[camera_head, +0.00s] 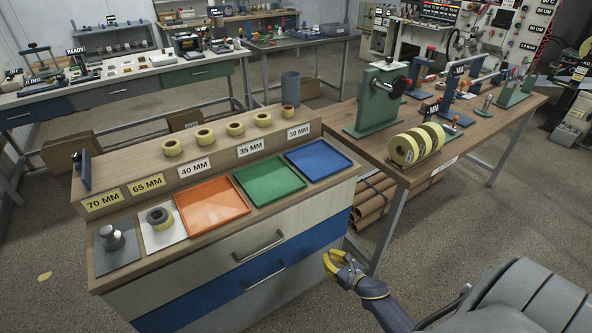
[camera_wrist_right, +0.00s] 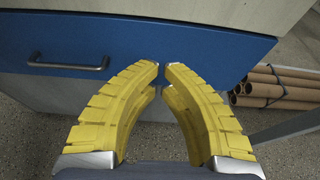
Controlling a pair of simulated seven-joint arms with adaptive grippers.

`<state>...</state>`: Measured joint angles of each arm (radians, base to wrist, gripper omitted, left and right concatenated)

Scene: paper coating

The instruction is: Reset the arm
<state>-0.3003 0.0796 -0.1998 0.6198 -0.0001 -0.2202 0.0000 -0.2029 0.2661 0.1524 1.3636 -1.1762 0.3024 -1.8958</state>
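My right gripper (camera_head: 328,257) is low in front of the drawer cabinet, to the right of its blue drawer, in the head view. Its yellow curved fingers also show in the right wrist view (camera_wrist_right: 163,67), where the tips almost meet with only a thin gap. Nothing is held between them. My left arm and left gripper are not in view.
The cabinet's blue drawer (camera_wrist_right: 200,50) faces the right gripper. Its top holds a green tray (camera_head: 270,181), an orange tray (camera_head: 212,203) and several tape rolls. A wooden table (camera_head: 375,138) stands to the right, with cardboard tubes (camera_head: 380,200) below. Open floor lies in front.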

